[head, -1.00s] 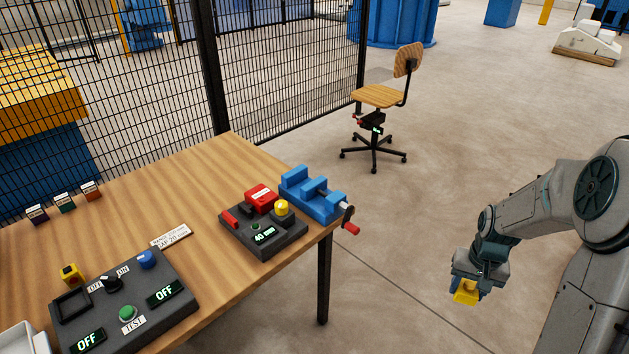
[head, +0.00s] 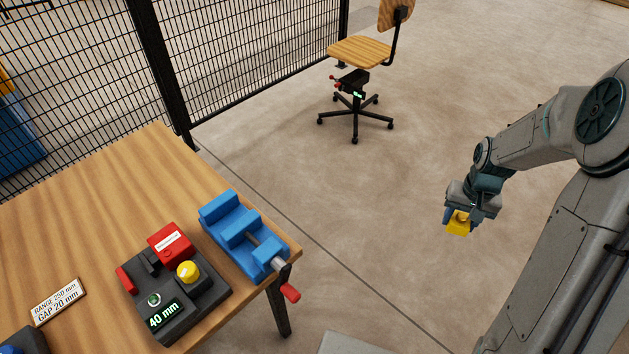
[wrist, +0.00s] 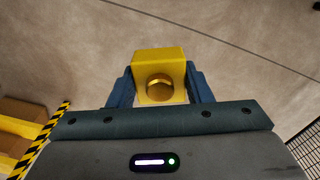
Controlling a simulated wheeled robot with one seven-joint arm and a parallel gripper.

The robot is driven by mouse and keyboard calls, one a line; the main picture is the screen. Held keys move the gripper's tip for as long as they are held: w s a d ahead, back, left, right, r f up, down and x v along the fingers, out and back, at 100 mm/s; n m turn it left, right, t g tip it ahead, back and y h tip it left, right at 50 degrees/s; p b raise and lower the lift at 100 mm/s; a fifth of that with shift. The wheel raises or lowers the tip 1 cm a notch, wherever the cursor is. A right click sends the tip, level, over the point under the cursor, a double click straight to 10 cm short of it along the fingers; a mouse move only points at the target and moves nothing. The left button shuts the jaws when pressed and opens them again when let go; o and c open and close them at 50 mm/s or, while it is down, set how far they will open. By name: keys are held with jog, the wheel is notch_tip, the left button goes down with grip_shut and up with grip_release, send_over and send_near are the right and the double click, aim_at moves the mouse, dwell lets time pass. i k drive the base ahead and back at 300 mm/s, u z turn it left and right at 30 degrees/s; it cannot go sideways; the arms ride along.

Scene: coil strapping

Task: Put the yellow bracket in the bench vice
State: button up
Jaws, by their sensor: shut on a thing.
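The yellow bracket (head: 458,223) is held in my gripper (head: 462,212), out over the bare floor to the right of the table. In the wrist view the bracket (wrist: 160,67) sits between the two blue fingers (wrist: 158,88), and a round hole shows in its face. The blue bench vice (head: 240,236) stands on the table's right corner, with a red-ended handle (head: 289,293) over the edge. A gap shows between its jaws, with nothing seen in it. My gripper is well apart from the vice.
A dark control box (head: 170,290) reading 40 mm stands left of the vice on the wooden table (head: 90,205). A label plate (head: 58,301) lies nearby. A chair (head: 359,52) stands behind, beside a mesh fence (head: 245,50). Floor between table and arm is clear.

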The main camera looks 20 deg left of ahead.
aim_at(233, 224)
jog(key=i, duration=1.95)
jog(key=u, duration=3.3)
